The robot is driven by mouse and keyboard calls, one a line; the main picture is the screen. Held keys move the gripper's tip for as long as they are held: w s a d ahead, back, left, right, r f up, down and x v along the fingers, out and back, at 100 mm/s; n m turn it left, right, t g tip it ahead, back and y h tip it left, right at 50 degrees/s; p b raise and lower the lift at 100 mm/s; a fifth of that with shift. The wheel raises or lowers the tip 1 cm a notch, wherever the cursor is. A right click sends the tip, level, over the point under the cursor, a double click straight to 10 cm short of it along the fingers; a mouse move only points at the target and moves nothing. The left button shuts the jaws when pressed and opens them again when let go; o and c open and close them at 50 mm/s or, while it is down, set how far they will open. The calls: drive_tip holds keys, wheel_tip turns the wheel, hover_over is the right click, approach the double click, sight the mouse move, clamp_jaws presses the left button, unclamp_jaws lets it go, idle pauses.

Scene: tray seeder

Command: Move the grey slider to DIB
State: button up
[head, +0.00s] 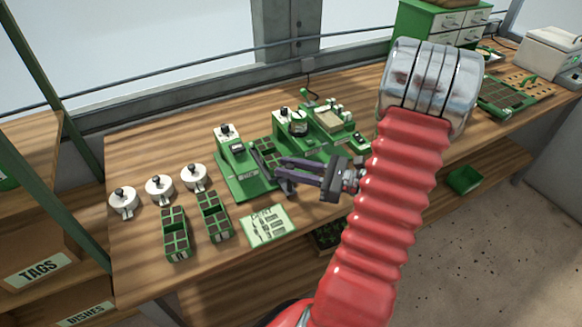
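The green tray seeder (236,180) stands at mid-table, with upright green housings and a dark tray section beside them. A small dark grey part (237,147) shows on the front of its left housing; I cannot tell whether it is the grey slider. No DIB marking is readable at this size. My gripper (281,175) reaches in from the right over the seeder's front right side. Its two purple-grey fingers are apart, with nothing visible between them. I cannot tell whether they touch the seeder. My gripper and arm hide part of the machine behind them.
Several white round dishes (159,187) and two green celled trays (175,234) sit at the left. A printed card (266,226) lies near the front edge. Bare wood lies behind the dishes.

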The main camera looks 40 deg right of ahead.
clamp_jaws()
drive_tip(key=shift+a, duration=0.1)
idle(0.3)
